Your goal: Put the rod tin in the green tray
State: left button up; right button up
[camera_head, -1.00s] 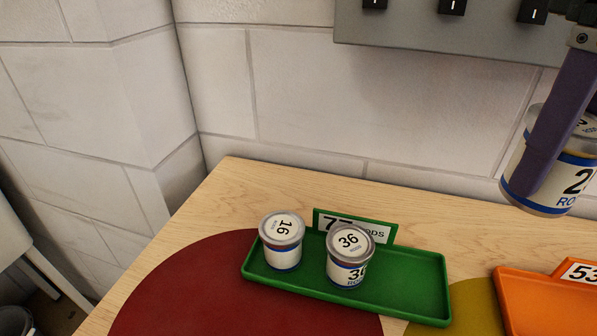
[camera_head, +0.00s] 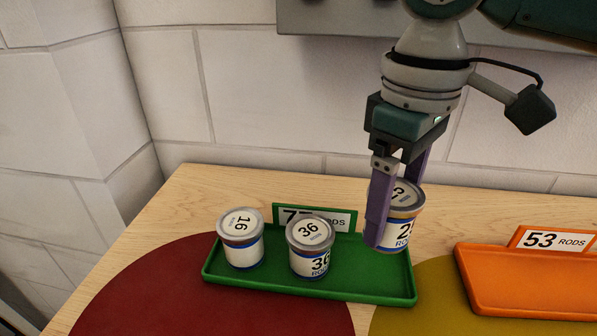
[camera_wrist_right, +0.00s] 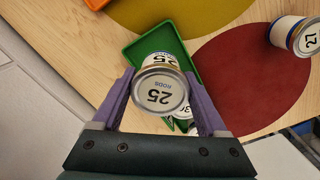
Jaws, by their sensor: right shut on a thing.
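The tin marked 25 (camera_head: 404,232) is white with a blue band and a grey lid. My right gripper (camera_head: 393,215) is shut on it, one purple finger on each side, and holds it upright over the right end of the green tray (camera_head: 370,285). The held tin also shows in the wrist view (camera_wrist_right: 158,88) between the fingers. I cannot tell whether its base touches the tray. Tins marked 16 (camera_head: 241,240) and 36 (camera_head: 310,248) stand in the tray's left and middle. The tray's label is partly hidden by tin 36. My left gripper is not in view.
An orange tray (camera_head: 500,295) labelled 53 rods stands to the right, empty where it shows. A tin marked 27 (camera_wrist_right: 292,33) is by the red disc in the wrist view. A red disc (camera_head: 200,300) and a yellow disc (camera_head: 435,310) mark the bench. A wall rises behind.

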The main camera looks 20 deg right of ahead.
notch_tip(320, 180, down, 7)
jog(key=shift+r+b, duration=0.15)
jog(key=shift+b, duration=0.4)
jog(key=o, duration=1.5)
jog(key=shift+c, duration=0.2)
